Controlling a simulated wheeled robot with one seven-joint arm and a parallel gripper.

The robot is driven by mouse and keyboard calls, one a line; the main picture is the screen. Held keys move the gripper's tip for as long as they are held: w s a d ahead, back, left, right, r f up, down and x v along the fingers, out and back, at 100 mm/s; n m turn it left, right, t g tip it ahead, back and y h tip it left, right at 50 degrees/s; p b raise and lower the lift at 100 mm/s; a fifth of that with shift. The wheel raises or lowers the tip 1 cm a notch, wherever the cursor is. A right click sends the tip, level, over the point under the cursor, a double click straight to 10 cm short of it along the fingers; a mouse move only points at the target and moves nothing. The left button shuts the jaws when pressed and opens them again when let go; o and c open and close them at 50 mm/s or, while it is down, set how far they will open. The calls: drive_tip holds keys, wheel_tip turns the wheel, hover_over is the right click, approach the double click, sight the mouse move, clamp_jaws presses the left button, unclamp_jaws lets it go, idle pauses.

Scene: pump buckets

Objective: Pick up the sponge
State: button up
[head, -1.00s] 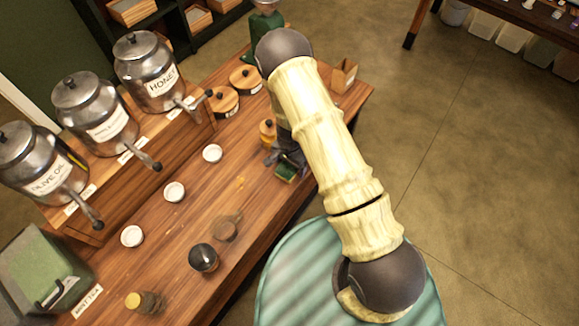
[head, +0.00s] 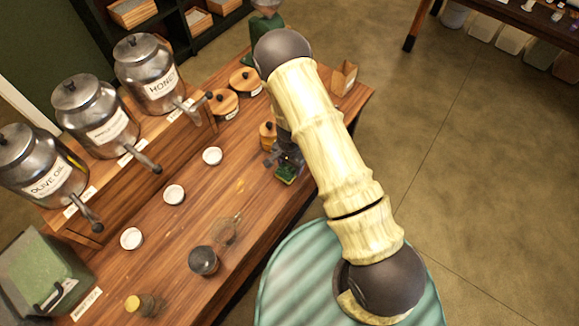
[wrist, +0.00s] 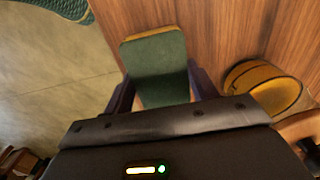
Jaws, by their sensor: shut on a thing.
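The sponge (wrist: 155,65) has a green face and a thin yellow edge. In the wrist view it sits between the two fingers of my gripper (wrist: 160,88), which are shut on its sides. In the head view the green sponge (head: 286,174) shows at the right edge of the wooden table (head: 200,225), just below my gripper (head: 284,162). My arm hides part of the gripper there. I cannot tell whether the sponge touches the table top.
Metal dispensers (head: 146,72) stand on a raised shelf at the left. White lids (head: 174,194), a dark-topped jar (head: 203,260) and a small glass jar (head: 140,304) stand on the table.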

sight(290, 167)
wheel_tip(290, 167, up, 9)
drive_tip(key=b, duration=0.1)
drive_tip(key=shift+r, duration=0.2)
idle(0.5)
drive_tip(key=shift+o, duration=1.2)
drive_tip(key=shift+d, duration=0.2)
drive_tip(key=shift+c, duration=0.5)
drive_tip(key=w+d+f+n, duration=0.2)
drive_tip(key=d+n, duration=0.5)
drive_tip(key=d, duration=0.6)
drive_tip(key=shift+f+n, duration=0.3)
drive_tip(key=shift+f, duration=0.35)
